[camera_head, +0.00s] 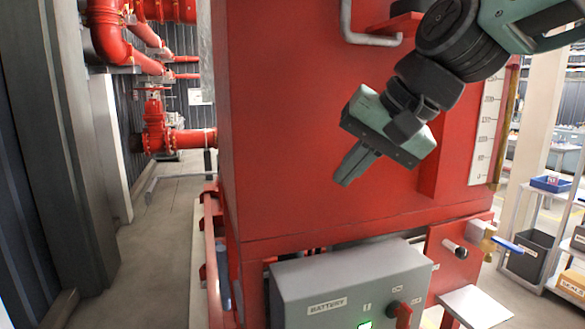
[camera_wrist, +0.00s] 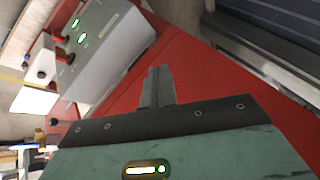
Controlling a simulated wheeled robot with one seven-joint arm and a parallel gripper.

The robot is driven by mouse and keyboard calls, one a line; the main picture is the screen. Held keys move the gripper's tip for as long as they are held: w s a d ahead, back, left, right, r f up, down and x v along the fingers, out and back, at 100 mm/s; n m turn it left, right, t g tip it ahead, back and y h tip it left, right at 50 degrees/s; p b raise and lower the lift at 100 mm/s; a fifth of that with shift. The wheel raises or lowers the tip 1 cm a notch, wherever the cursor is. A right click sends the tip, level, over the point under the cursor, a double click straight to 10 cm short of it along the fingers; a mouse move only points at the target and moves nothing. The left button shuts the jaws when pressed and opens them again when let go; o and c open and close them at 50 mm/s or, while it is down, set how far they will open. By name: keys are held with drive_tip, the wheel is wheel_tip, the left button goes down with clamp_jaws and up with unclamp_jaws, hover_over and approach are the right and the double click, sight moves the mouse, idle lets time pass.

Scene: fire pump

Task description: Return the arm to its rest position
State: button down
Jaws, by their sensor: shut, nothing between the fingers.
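My gripper (camera_head: 354,165) hangs in front of the large red tank (camera_head: 300,110), pointing down and to the left in the head view. Its fingers are together with nothing between them; in the wrist view the closed fingers (camera_wrist: 156,88) stand out against the red surface (camera_wrist: 205,85). My arm comes in from the upper right of the head view, and the gripper is above the grey battery box (camera_head: 350,280). No object is held.
The battery box carries a red switch (camera_head: 401,312) and a green light. A valve with a blue handle (camera_head: 506,244) juts out at right. Red pipes (camera_head: 155,125) stand at the back left. The grey aisle floor (camera_head: 165,230) at left is clear. A shelf cart with a blue bin (camera_head: 551,184) stands at right.

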drive_tip(key=s+d+f+n+g+h, duration=0.2)
drive_tip(key=s+d+f+n, duration=0.1)
drive_tip(key=s+f, duration=0.7)
drive_tip(key=s+d+f+n+g+h, duration=0.2)
drive_tip(key=s+f+n, duration=0.4)
drive_tip(key=s+f, duration=0.5)
drive_tip(key=shift+d+f+g+h, duration=0.3)
drive_tip(key=shift+d+f+h, duration=0.15)
drive_tip(key=shift+f+h, duration=0.25)
